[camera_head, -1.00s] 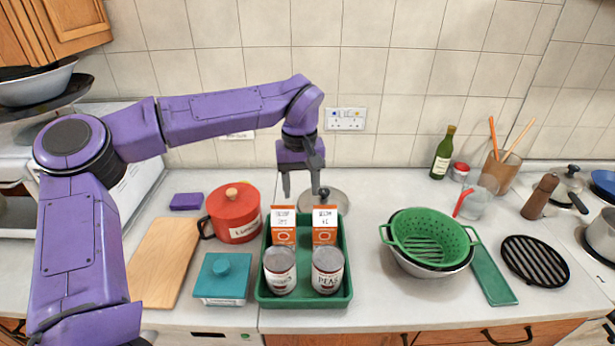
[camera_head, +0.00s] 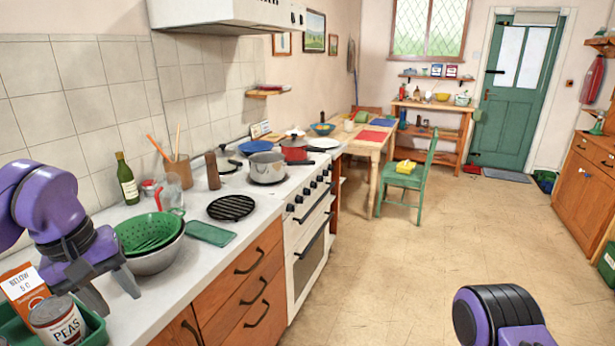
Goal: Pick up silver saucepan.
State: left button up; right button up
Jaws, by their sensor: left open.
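A silver saucepan (camera_head: 267,168) stands upright on the white stove's hob, in the middle of the view. Its dark handle points right, toward the stove's front. My left gripper (camera_head: 115,294) is at the lower left, over the counter beside the green tray and the colander. Its two fingers are apart with nothing between them. It is well short of the saucepan, with the colander and trivet between. Part of my right arm (camera_head: 500,316) shows at the bottom right; its gripper is out of view.
A red pan (camera_head: 294,149) and a blue pan (camera_head: 255,146) stand near the saucepan. A pepper mill (camera_head: 212,170), black trivet (camera_head: 231,207) and green colander (camera_head: 149,232) are on the counter. A green chair (camera_head: 408,175) stands by the table. The floor (camera_head: 400,270) is clear.

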aim_at(264, 167)
jog(key=z, duration=0.7)
jog(key=i, duration=0.95)
jog(key=z, duration=0.7)
jog(key=i, duration=1.55)
jog(key=u, duration=0.6)
jog(key=i, duration=0.9)
jog(key=u, duration=1.4)
jog(key=i, duration=0.55)
jog(key=u, duration=0.45)
